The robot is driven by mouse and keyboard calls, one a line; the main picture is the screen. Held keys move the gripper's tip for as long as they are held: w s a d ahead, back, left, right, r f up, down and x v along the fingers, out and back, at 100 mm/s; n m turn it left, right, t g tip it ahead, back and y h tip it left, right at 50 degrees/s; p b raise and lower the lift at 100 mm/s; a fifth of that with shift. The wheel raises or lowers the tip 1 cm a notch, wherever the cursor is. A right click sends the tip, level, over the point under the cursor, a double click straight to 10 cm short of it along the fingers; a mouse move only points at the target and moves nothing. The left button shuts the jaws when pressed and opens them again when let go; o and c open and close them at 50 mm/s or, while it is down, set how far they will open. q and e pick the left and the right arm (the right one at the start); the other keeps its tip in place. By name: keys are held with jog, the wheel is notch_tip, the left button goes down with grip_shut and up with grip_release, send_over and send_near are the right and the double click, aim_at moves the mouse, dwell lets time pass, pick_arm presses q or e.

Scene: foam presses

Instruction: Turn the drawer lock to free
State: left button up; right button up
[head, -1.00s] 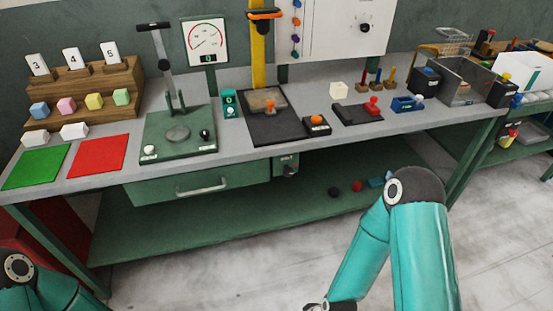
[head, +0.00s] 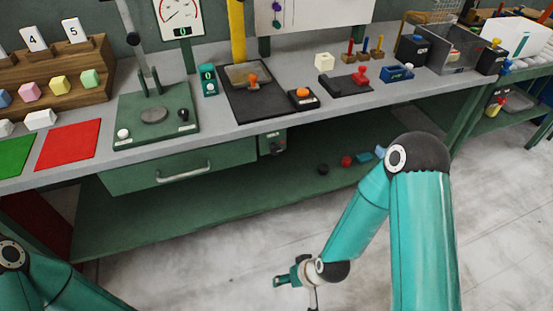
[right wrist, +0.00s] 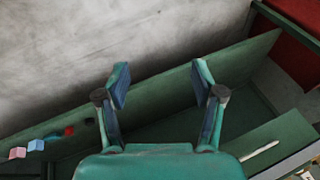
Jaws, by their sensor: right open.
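The drawer lock (head: 274,147) is a small grey box with a dark knob, under the bench's front edge just right of the drawer. The knob's setting is too small to read. The green drawer (head: 135,178) with its pale bar handle (head: 184,172) looks shut. My right gripper (head: 281,282) is low in front of the bench, below the lock and apart from it. In the right wrist view my right gripper (right wrist: 162,78) is open and empty, with the drawer (right wrist: 285,140) at lower right. My left gripper is out of view.
The green lower shelf (head: 190,218) runs under the bench, with black, red (head: 346,161) and blue pieces at its right. The grey benchtop (head: 225,135) above holds a press and coloured blocks. The pale floor (head: 210,275) in front is clear.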

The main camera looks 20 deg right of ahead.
jog(key=w+d+f+t+b, duration=0.2)
jog(key=w+t+b, duration=0.3)
jog(key=w, duration=0.4)
jog(key=n+t+h+b, duration=0.25)
jog(key=t+b, duration=0.75)
jog(key=b, duration=0.9)
send_near(277, 151)
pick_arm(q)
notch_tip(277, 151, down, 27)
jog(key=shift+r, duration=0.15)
pick_arm(e)
jog(key=shift+m+h, duration=0.25)
jog(key=w, duration=0.9)
jog(key=shift+w+a+r, duration=0.15)
jog(key=shift+w+a, duration=0.2)
jog(key=shift+w, duration=0.05)
jog(key=c, duration=1.1)
